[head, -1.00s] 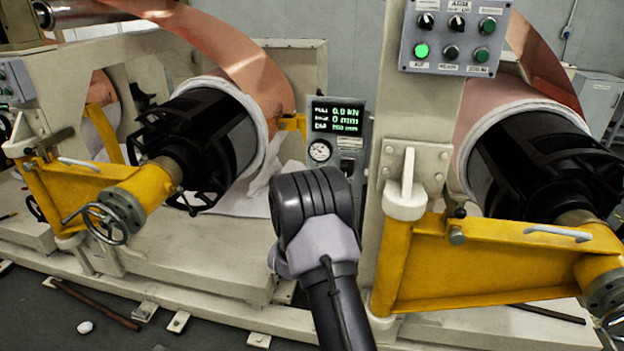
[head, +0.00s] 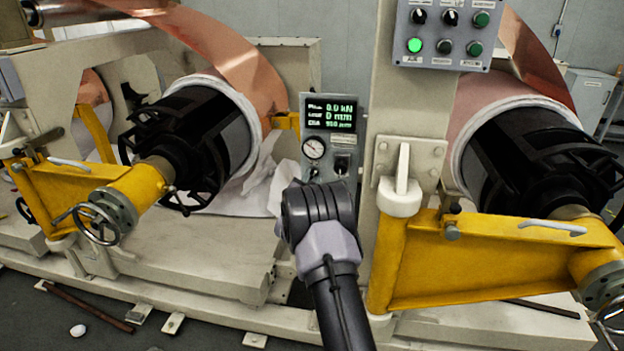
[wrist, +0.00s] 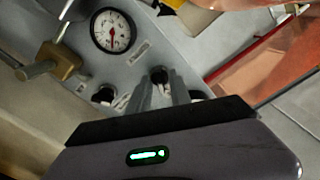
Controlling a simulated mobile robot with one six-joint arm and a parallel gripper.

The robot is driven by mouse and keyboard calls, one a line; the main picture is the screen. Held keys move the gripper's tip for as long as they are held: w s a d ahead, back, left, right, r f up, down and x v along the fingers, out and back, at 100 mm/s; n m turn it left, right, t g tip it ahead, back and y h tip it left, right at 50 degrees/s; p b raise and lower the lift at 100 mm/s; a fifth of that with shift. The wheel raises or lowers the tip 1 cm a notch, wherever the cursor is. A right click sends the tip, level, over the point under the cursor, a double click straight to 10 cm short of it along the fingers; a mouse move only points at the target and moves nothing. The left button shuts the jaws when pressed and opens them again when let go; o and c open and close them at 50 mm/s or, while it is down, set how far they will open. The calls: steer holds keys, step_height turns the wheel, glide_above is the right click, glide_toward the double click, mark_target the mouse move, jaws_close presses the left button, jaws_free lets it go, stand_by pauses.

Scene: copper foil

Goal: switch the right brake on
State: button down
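A grey control panel (head: 352,108) with a lit display, a round gauge (head: 314,147) and a black switch (head: 342,163) stands between the two reels. My arm hides its lower part, and my gripper's fingers do not show in the head view. In the wrist view the gauge (wrist: 113,30) is at the upper left. Two dark knobs show below it, a left knob (wrist: 103,93) and a right knob (wrist: 160,76). My gripper (wrist: 163,88) is open, its fingers slightly apart, with the right knob seen between their tips. I cannot tell whether they touch it. No brake label is readable.
A button box (head: 442,34) with a lit green button is at the upper right. Yellow support arms (head: 480,255) and (head: 75,195) stand at both sides. Copper foil (head: 225,50) runs above the left reel. A brass-coloured fitting (wrist: 50,65) is at the wrist view's left.

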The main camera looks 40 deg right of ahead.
steer(key=shift+f+n+b, duration=0.15)
steer(key=shift+n+b, duration=0.65)
steer(key=shift+n, duration=0.2)
steer(key=n+b, duration=0.1)
steer(key=n, duration=0.2)
steer(key=shift+n, duration=0.3)
steer(key=n, duration=0.6)
steer(key=c, duration=1.5)
jaws_free()
steer(key=shift+c, duration=0.2)
steer(key=shift+s+a, duration=0.1)
